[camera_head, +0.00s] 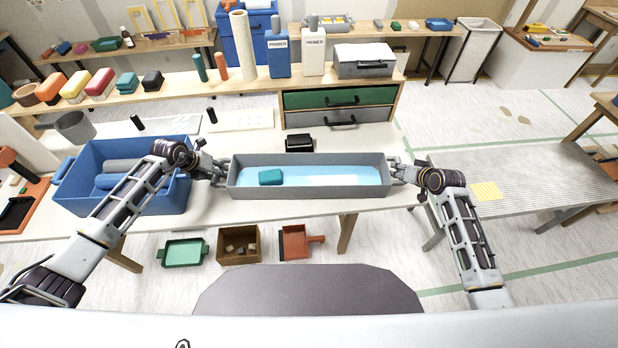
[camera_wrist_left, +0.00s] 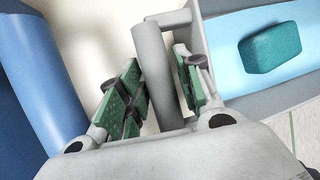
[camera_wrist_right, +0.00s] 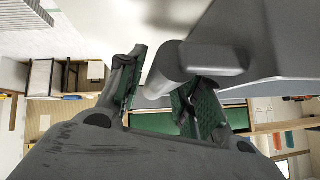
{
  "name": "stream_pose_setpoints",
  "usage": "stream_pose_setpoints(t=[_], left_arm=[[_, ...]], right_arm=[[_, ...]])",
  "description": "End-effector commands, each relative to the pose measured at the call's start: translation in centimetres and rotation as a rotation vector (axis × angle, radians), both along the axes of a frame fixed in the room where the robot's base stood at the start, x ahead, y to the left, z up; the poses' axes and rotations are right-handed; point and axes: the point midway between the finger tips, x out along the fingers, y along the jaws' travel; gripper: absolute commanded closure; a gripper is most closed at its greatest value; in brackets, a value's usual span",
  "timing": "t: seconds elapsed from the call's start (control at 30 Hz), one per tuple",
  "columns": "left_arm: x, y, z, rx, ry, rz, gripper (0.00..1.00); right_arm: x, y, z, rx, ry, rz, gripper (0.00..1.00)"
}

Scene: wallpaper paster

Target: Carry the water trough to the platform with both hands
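The water trough (camera_head: 310,192) is a long grey open box with light blue water in it and a teal block (camera_head: 271,177) at its left part. It appears level over the middle of the front table; I cannot tell whether it touches the tabletop. My left gripper (camera_head: 218,170) is shut on its left end handle (camera_wrist_left: 160,70), which runs between the green finger pads. My right gripper (camera_head: 397,170) is shut on the right end handle (camera_wrist_right: 166,70). The likely platform (camera_head: 545,175) is a low grey ribbed surface on the right, with a yellow patch (camera_head: 486,191).
A blue bin (camera_head: 75,200) stands close left of the trough. A small black box (camera_head: 299,143) and a drawer unit (camera_head: 338,110) are behind it. A green tray (camera_head: 183,252), brown box (camera_head: 238,246) and orange dustpan (camera_head: 295,243) lie below.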

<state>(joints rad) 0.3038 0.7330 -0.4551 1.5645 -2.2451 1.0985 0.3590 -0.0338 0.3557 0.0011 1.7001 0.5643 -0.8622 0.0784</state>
Motion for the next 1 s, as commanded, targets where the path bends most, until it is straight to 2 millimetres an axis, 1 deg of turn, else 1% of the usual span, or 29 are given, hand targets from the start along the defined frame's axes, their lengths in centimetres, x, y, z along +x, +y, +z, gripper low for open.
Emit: stream_pose_setpoints(t=[0.37,0.63,0.67,1.0], left_arm=[[0.1,-0.03,-0.19,0.001,0.0,0.0,0.65],[0.1,-0.03,-0.19,0.001,0.0,0.0,0.99],[0.1,-0.02,-0.18,0.001,0.0,0.0,1.0],[0.09,-0.01,-0.18,0.001,0.0,0.0,1.0]], right_arm=[[0.18,0.06,-0.12,0.0,0.0,0.0,0.65],[0.16,0.06,-0.13,0.0,0.0,0.0,0.99],[0.16,0.06,-0.13,0.0,0.0,0.0,1.0],[0.15,0.05,-0.14,0.0,0.0,0.0,1.0]])
